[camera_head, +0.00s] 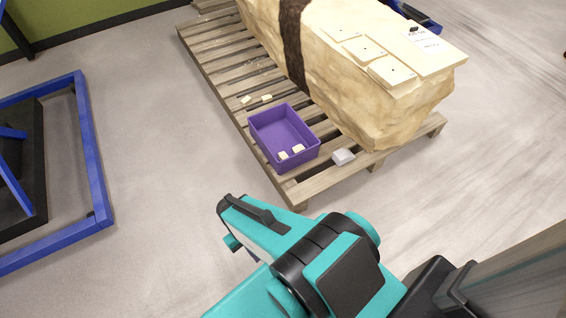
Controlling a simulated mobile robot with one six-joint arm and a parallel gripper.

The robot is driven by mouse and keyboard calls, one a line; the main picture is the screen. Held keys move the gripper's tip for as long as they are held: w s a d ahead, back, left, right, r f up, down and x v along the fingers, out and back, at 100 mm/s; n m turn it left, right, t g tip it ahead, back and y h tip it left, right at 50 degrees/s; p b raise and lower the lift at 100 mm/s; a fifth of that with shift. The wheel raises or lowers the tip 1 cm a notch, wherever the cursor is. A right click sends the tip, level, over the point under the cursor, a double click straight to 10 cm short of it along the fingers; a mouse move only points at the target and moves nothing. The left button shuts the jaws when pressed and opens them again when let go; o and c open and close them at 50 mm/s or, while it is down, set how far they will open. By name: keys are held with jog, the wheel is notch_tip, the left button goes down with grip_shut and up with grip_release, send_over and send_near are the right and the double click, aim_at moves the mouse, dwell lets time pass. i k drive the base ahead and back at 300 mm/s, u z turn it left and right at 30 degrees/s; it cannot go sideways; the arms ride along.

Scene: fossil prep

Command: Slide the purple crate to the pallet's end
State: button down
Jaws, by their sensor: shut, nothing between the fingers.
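The purple crate (262,146) is an open-topped box near the close end of the wooden pallet (203,58). It rests on the slats, close to the pallet's left edge and to the left of a large pale block. Two small cream pieces (291,152) lie inside it, by its near wall. My teal and black arm reaches in from the bottom of the view, nearer to the camera than the crate and apart from it in the picture. No gripper fingers can be made out.
The large pale block (370,112) with a dark band fills the pallet's right side. A small grey-white block (343,157) sits right of the crate; small cream pieces (256,98) lie beyond it. A blue frame (92,160) stands at left, with clear floor between.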

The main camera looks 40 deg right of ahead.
aim_at(277, 129)
jog(key=u, duration=1.1)
jog(key=k, duration=1.6)
jog(key=z, duration=0.35)
jog(key=i, duration=1.05)
jog(key=u, duration=0.05)
